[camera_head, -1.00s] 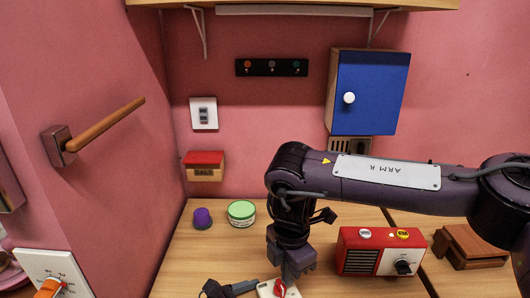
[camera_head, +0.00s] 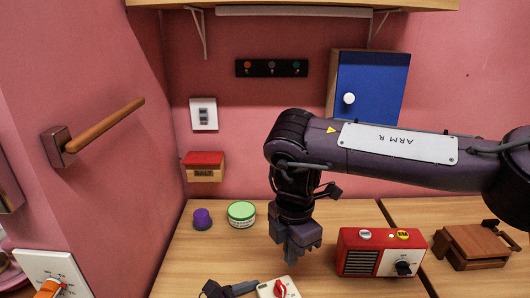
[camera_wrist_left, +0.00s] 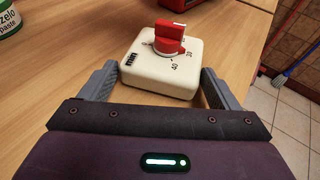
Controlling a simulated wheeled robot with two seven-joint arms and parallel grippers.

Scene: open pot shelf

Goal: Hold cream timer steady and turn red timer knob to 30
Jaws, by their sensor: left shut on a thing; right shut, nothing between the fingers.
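The cream timer (camera_head: 266,291) sits on the wooden table at the bottom of the head view, with its red knob (camera_head: 280,289) on top. In the left wrist view the timer (camera_wrist_left: 150,75) stands between the fingers of my left gripper (camera_wrist_left: 160,88), which is shut on its sides. The red knob (camera_wrist_left: 168,40) has a white mark on its far side; 40 is readable on the near face, but the exact setting is unclear. In the head view my left gripper (camera_head: 246,290) is partly cut off. My right gripper (camera_head: 302,256) is shut and empty, above and behind the timer, clear of the knob.
A red and white box with a black knob (camera_head: 378,253) stands right of my right gripper. A green-lidded jar (camera_head: 241,220) and a purple object (camera_head: 202,219) stand behind left. Table between jar and timer is clear.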

